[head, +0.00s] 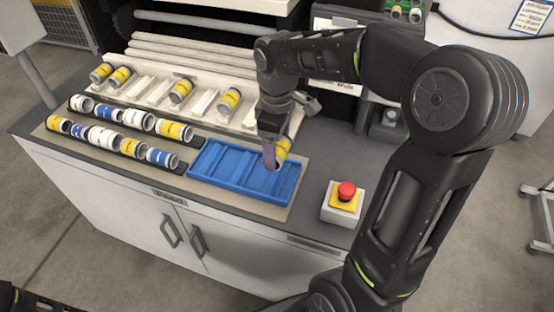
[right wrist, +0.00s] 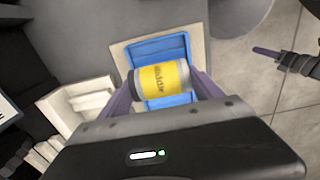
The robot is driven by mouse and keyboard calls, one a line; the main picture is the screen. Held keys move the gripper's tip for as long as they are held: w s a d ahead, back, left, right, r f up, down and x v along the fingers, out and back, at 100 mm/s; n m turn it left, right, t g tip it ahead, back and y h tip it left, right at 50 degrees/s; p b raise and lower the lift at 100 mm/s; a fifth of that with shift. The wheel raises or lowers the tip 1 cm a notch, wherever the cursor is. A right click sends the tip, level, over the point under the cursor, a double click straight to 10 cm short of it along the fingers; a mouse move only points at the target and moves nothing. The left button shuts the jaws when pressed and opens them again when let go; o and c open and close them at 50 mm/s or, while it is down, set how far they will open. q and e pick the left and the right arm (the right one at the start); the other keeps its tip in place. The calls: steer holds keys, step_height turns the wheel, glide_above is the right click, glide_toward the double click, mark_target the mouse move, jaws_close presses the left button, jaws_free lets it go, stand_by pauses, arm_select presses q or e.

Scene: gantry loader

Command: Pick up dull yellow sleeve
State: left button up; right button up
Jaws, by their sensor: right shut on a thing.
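My right gripper (head: 276,158) is shut on a dull yellow sleeve (head: 283,148) above the right part of the blue tray. In the right wrist view the sleeve (right wrist: 161,79) lies crosswise between the two purple fingers of the gripper (right wrist: 163,85), with a grey band at each end and dark lettering on the yellow. Other yellow sleeves lie in the white rack, among them one at its middle (head: 181,91) and one further right (head: 229,99). My left gripper is not clearly seen; only a dark part of my own shows at the lower left corner.
The blue tray (head: 217,184) looks empty in its visible slots. Two dark racks of white, blue and yellow sleeves stand left of it, by the white rack (head: 205,103). A red emergency button (head: 346,191) on a box stands to the right.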

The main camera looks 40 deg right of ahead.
steer(key=shift+r, duration=0.85)
arm_select(q)
steer(key=shift+f, duration=0.1)
